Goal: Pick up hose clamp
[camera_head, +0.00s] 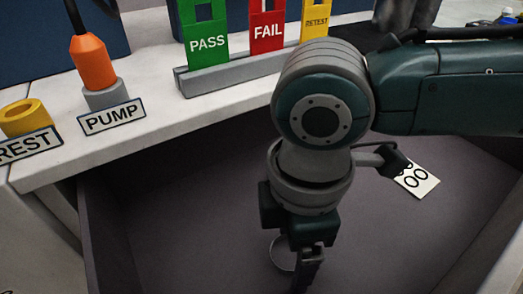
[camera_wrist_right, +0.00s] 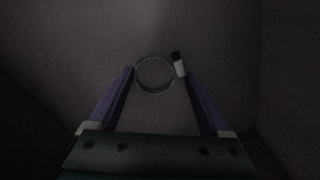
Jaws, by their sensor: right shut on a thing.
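The hose clamp is a thin metal ring with a small pale and dark screw block on one side. In the right wrist view the hose clamp (camera_wrist_right: 154,93) is between the two fingertips of my right gripper (camera_wrist_right: 160,75), with the screw block beside the right fingertip. My right gripper (camera_head: 304,270) points down into the grey drawer in the head view and is shut on the clamp. The ring of the clamp (camera_head: 273,262) shows there left of the fingers, partly hidden by them. My left gripper is not in view.
A white card with circles (camera_head: 416,180) lies in the deep drawer (camera_head: 185,205), whose walls surround my gripper. On the white bench above stand the REST holder (camera_head: 25,118), the PUMP stand with an orange part (camera_head: 92,62), and a rack with PASS (camera_head: 206,45), FAIL and RETEST tags.

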